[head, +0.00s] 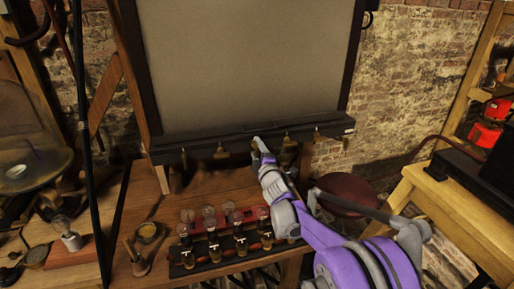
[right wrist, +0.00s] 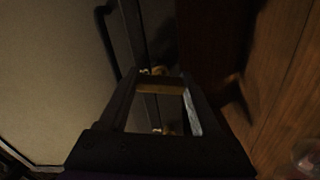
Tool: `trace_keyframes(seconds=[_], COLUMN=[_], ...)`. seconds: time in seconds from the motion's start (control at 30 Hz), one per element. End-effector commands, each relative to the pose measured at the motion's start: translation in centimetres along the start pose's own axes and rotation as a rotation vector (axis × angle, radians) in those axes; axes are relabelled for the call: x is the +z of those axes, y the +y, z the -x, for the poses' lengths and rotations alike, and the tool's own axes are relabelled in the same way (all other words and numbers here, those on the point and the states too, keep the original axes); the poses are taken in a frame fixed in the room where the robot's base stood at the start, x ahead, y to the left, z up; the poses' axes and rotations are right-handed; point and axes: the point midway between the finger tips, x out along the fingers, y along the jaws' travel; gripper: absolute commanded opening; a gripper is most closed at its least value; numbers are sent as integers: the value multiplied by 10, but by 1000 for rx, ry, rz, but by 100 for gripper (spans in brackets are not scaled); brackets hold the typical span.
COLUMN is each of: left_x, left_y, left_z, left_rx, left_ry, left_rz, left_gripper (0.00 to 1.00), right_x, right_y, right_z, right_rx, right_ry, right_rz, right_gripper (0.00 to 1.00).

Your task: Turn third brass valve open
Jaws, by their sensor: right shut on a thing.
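A dark rail (head: 200,143) runs along the bottom of a large grey panel (head: 250,60), with several small brass valves hanging from it. One valve (head: 220,151) hangs left of my right gripper (head: 260,147), and another valve (head: 288,142) hangs to its right. My right gripper is shut on a brass valve between these two, mostly hidden by the fingers. In the right wrist view, brass (right wrist: 152,71) shows at the fingertips. The turn of this valve's handle cannot be told. My left gripper is not in view.
Below the rail, a wooden bench (head: 160,205) carries a dark rack (head: 222,263) with several glass bulbs. A round dark red stool (head: 348,192) stands behind my right arm. A wooden table (head: 440,200) is at the right.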

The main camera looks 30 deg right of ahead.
Motion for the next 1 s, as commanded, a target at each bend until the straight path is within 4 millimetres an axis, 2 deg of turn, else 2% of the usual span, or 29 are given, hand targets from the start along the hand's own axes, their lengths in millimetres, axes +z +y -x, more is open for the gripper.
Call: trace_keyframes(seconds=[0.4, 1.0], left_x=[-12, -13], left_y=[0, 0], left_z=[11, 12], left_rx=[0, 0], left_ry=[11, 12], left_rz=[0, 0], left_gripper=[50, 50], right_x=[0, 0], right_y=[0, -1], right_z=[0, 0], right_rx=[0, -1], right_ry=[0, 0], right_rz=[210, 248], right_gripper=[9, 9])
